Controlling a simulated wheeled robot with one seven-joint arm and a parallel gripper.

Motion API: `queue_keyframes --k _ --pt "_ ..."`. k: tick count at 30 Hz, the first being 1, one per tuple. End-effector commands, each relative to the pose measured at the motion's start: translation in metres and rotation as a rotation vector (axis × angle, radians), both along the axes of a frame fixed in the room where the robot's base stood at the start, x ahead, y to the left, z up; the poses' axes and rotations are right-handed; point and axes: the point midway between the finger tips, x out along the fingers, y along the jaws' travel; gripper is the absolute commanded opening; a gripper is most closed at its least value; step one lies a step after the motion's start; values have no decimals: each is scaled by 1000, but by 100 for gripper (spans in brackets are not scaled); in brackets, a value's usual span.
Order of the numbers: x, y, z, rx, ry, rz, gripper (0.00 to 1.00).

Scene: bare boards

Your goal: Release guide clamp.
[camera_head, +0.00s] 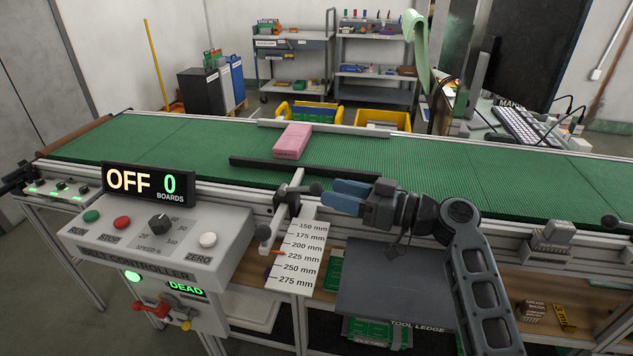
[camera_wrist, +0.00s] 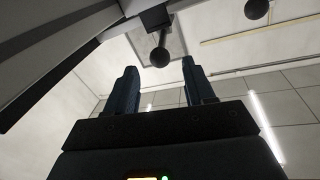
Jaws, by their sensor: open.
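My gripper (camera_head: 328,197) has blue fingers pointing left at the clamp, close to the right knob. In the wrist view, my gripper (camera_wrist: 160,66) is open and empty. A dark ball knob (camera_wrist: 160,57) on a short stem shows between and just beyond the fingertips. I see no contact.
A scale plate (camera_head: 297,255) hangs below the clamp. The belt controller (camera_head: 160,235) stands left, its display (camera_head: 149,184) reading OFF and 0 boards. A pink block (camera_head: 292,142) sits on the belt behind the rail. A grey tool ledge (camera_head: 395,285) lies below my arm.

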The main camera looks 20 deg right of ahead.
Motion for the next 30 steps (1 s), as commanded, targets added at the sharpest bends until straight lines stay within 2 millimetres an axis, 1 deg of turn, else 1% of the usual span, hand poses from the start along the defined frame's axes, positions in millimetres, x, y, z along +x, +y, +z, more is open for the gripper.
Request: queue_keyframes --k 3,9,14,21,23,30 --pt "15 14 2 -1 0 3 54" --pt "33 31 2 0 0 2 54" --pt "40 37 0 -1 0 1 54" --pt "40 37 0 -1 0 0 54" --pt "40 37 0 -1 0 0 50" --pt "40 37 0 -1 -1 0 27"
